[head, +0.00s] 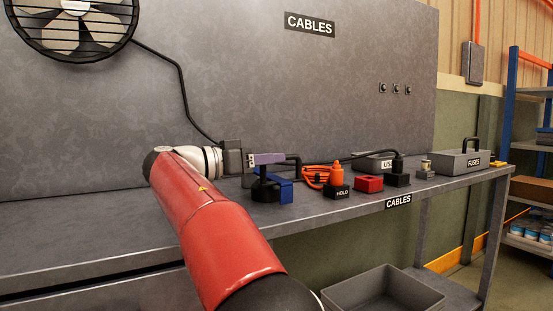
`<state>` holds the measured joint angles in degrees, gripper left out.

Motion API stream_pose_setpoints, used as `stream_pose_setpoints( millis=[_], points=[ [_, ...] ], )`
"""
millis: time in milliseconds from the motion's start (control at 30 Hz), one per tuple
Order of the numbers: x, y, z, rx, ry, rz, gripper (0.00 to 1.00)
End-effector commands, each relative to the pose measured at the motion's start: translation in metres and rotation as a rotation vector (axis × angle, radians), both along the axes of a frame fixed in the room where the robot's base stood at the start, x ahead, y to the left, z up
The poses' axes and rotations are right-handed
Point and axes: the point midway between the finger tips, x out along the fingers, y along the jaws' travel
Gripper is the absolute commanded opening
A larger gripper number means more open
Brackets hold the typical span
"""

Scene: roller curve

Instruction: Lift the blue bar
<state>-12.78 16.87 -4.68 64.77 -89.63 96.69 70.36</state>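A blue piece (286,190), which looks like the blue bar, is on the workbench in the head view, right beside a black part (264,189). I cannot make out its full shape, as the black part and my gripper are close in front of and above it. My gripper (276,163) reaches in from the left, roughly level, with a purple-grey length along it. Its end is just above the blue piece. I cannot tell whether it touches the piece or whether its fingers are apart.
A grey bin (385,290) stands below. The bench's left is clear.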

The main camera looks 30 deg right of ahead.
Motion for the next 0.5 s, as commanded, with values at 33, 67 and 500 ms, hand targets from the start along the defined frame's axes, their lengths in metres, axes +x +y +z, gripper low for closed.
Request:
stream_pose_setpoints(
  millis=[33, 67, 500],
  points=[
    [-0.001, -0.008, 0.0, 0.0, 0.0, -0.004, 0.34],
    [0.0, -0.012, 0.0, 0.0, 0.0, -0.003, 0.34],
    [0.001, -0.026, 0.0, 0.001, 0.001, 0.001, 0.34]
  ],
)
